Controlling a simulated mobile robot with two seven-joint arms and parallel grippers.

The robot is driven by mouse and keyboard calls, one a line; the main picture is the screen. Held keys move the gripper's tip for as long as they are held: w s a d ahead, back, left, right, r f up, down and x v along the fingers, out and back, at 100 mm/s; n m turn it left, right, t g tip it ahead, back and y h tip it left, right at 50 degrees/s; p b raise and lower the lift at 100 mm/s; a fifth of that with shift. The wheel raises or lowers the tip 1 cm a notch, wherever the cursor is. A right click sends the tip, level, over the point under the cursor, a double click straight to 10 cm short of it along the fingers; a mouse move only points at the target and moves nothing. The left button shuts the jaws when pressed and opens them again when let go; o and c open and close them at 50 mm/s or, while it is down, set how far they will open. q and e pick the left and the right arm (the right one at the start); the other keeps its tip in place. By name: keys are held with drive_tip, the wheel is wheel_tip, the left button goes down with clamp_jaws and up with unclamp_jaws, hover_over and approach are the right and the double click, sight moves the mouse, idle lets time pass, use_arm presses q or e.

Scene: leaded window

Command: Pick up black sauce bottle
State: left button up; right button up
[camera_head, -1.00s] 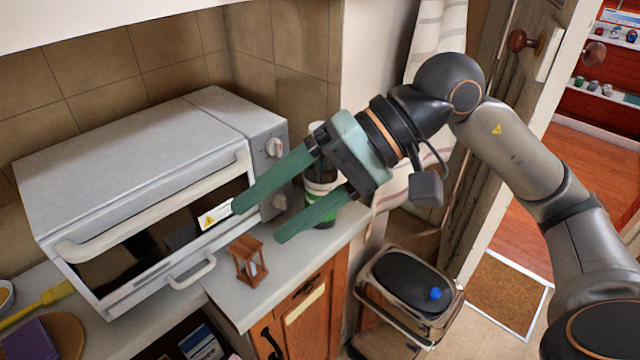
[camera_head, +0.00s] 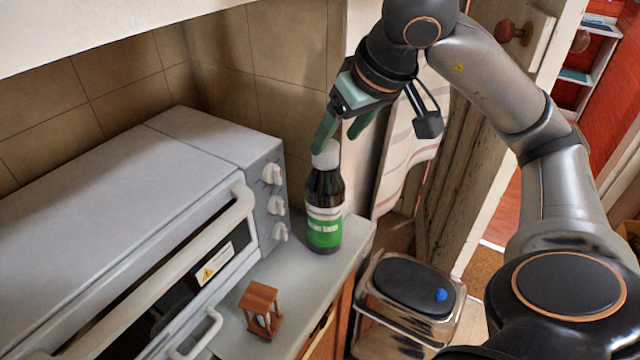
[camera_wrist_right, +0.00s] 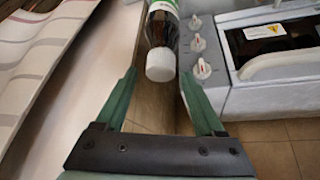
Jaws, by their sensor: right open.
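The black sauce bottle (camera_head: 325,205) stands upright on the counter, just right of the toaster oven. It has a white cap and a green and white label. My right gripper (camera_head: 340,136) is open, with its green fingers pointing down at the height of the bottle's cap. In the right wrist view the bottle (camera_wrist_right: 161,42) lies ahead of the open fingers (camera_wrist_right: 158,90), its white cap towards them and roughly in line with the gap. I see nothing between the fingers. My left gripper is not in view.
The toaster oven (camera_head: 120,200) with knobs and handle stands close left of the bottle. A small wooden hourglass (camera_head: 261,309) stands in front on the counter (camera_head: 290,275). A tiled wall is behind, a curtain (camera_head: 412,135) to the right. A bin (camera_head: 410,285) stands below right.

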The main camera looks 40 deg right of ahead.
sight(320, 160)
drive_tip(key=x, duration=0.8)
drive_tip(key=shift+w+f, duration=0.2)
drive_tip(key=shift+w, duration=0.15)
drive_tip(key=shift+a, duration=0.1)
clamp_jaws()
idle(0.4)
